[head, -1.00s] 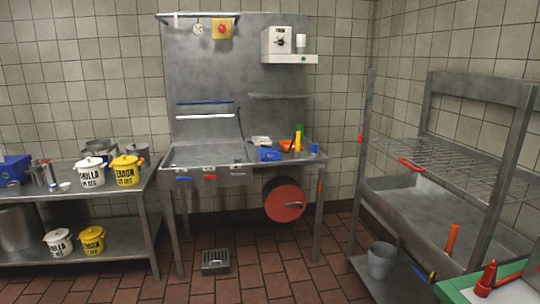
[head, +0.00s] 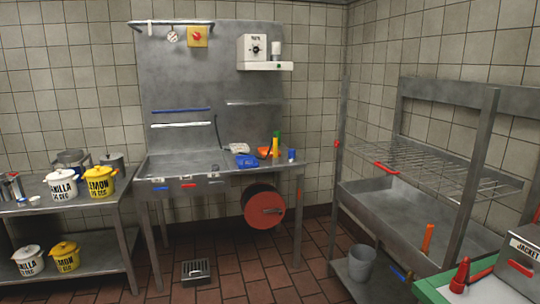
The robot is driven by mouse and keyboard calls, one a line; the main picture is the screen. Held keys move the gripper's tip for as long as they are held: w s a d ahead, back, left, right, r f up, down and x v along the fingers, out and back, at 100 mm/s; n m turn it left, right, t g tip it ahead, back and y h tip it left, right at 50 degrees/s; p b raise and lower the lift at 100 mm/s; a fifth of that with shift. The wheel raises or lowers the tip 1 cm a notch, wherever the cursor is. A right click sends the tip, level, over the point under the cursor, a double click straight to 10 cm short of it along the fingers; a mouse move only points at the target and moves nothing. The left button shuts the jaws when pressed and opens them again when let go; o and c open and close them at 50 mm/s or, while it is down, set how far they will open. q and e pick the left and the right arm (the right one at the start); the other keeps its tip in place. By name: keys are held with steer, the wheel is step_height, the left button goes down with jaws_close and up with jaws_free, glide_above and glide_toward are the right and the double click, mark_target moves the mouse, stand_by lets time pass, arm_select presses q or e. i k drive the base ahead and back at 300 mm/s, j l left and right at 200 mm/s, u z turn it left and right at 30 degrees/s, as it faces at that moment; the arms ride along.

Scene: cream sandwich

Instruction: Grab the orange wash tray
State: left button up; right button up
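A small orange item (head: 264,151) lies on the back right of the steel worktable (head: 195,163), behind a blue tray (head: 246,161). It is partly hidden by a yellow upright object (head: 275,147), and I cannot tell whether it is a tray. An orange upright cylinder (head: 428,238) stands at the front of the steel basin (head: 400,215) on the right. Neither of my grippers is in view.
Vanilla (head: 61,189) and lemon (head: 100,186) pots stand on a left table. A red round drum (head: 264,207) hangs under the worktable. A grey bucket (head: 361,264) and a green-topped surface (head: 430,289) are at right.

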mark_target(262, 151)
steer(key=i+u, duration=0.15)
steer(key=i, duration=0.55)
steer(key=i+l+u, duration=0.2)
steer(key=i, duration=0.45)
